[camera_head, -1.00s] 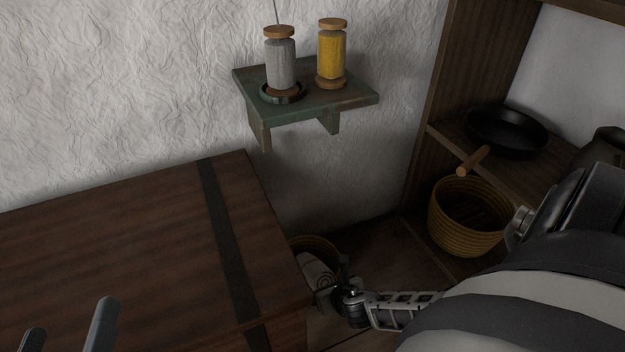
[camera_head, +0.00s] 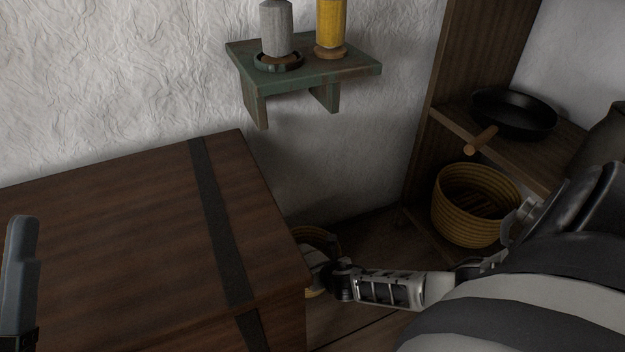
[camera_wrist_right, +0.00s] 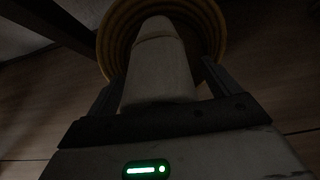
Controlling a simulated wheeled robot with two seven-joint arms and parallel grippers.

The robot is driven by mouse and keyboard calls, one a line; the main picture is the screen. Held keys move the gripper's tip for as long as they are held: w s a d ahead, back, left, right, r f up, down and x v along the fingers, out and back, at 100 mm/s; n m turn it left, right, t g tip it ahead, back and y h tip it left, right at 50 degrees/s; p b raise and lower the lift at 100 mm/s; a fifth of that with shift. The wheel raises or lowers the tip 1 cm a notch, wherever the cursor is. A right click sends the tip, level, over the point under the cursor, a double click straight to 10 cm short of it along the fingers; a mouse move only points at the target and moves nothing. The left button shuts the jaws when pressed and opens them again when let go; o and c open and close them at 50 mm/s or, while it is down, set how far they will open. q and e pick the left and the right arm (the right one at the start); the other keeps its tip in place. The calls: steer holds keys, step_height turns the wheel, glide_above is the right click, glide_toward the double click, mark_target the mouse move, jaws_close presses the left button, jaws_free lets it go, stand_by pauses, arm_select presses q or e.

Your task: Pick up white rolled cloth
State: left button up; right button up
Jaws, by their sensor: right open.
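The white rolled cloth (camera_wrist_right: 160,70) stands in a round woven basket (camera_wrist_right: 107,40) on the floor, seen in the right wrist view. My right gripper (camera_wrist_right: 158,78) is open, with one finger on each side of the cloth roll. I cannot tell whether the fingers touch it. In the head view, the basket (camera_head: 318,238) shows partly behind the wooden chest, and my right wrist covers most of the cloth (camera_head: 312,256). Part of my left gripper (camera_head: 20,275) shows at the left edge, over the chest; its opening cannot be judged.
The dark wooden chest (camera_head: 110,220) fills the left, its corner close to my right gripper. A green wall shelf (camera_head: 325,68) holds a grey and a yellow mill. At right, a wooden shelf unit holds a black pan (camera_head: 515,112) and another woven basket (camera_head: 470,225).

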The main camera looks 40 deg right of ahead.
steer(key=c, duration=1.3)
steer(key=shift+r, duration=0.1)
